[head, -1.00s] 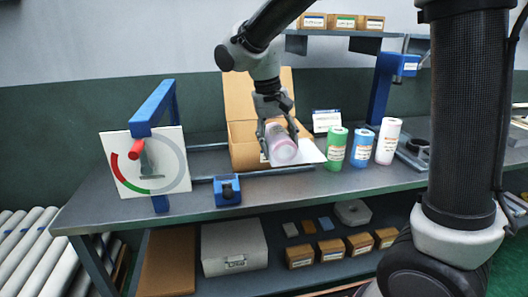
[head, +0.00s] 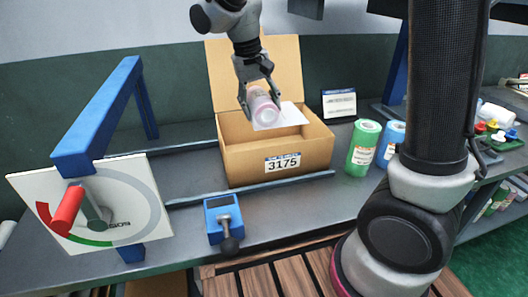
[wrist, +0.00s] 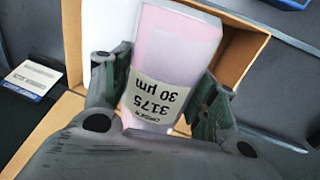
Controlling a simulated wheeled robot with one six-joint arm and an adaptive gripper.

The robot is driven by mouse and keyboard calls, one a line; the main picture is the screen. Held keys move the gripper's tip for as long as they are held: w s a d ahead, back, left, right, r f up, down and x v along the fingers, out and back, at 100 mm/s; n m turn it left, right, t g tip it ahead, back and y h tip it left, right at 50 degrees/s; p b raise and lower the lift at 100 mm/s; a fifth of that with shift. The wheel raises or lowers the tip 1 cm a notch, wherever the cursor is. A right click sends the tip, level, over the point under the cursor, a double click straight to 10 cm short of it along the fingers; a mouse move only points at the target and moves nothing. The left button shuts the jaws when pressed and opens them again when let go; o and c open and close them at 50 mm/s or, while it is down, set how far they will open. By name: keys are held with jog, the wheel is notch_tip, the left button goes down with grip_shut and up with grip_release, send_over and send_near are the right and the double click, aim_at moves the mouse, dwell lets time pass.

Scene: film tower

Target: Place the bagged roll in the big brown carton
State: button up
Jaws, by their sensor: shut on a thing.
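The bagged roll (head: 262,104) is pinkish, in a clear wrap. In the wrist view the roll (wrist: 172,45) has a label reading "3175" and "30 µm". My gripper (head: 260,98) is shut on it and holds it tilted over the open big brown carton (head: 240,161). The carton's lid stands up at the back, and its front label reads 3175. A white sheet or flap shows behind the roll, at the carton's opening. The carton's rim also shows in the wrist view (wrist: 248,52), around and below the roll. The carton's floor is mostly hidden.
A green roll (head: 362,145) and a blue roll (head: 391,140) stand right of the carton. A small blue device (head: 222,218) with a black knob is in front. A dial board (head: 130,205) with a red handle and blue frame stands left. A small sign (head: 339,103) is behind.

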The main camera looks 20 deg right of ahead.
jog(key=a+x, duration=0.1)
jog(key=x, duration=0.4)
jog(key=a+x, duration=0.1)
jog(key=x, duration=0.4)
jog(key=a+x, duration=0.1)
jog(key=x, duration=0.5)
jog(key=shift+a+f, duration=0.15)
jog(key=shift+f, duration=0.3)
jog(key=shift+f, duration=0.1)
jog(key=o, duration=1.2)
jog(key=shift+o, duration=0.2)
